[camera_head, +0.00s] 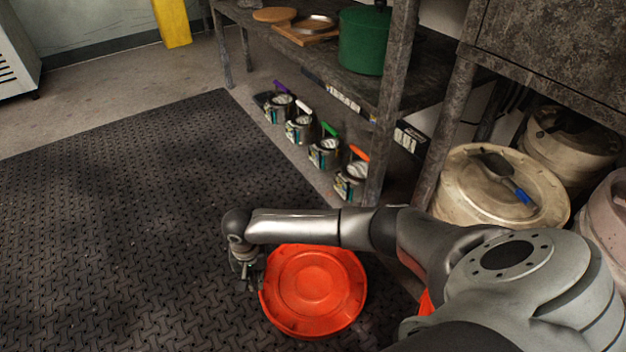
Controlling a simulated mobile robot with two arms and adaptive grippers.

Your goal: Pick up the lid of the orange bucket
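A round orange-red lid (312,287) with raised rings shows below my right forearm, over the dark mat. My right gripper (250,278) points down at the lid's left edge. Its fingers are small and dark, and I cannot tell whether they grip the rim. More orange (426,303) shows to the right, mostly hidden behind my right arm; I cannot tell whether it is the bucket. I cannot tell whether the lid is held up or rests on something. My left gripper is not in view.
A dark textured mat (130,200) leaves free floor to the left. Several small cans with coloured handles (325,152) line the shelf's foot. A green pot (364,40) stands on the shelf (265,22). A pale barrel (470,200) with a blue-handled tool (508,178) stands at right.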

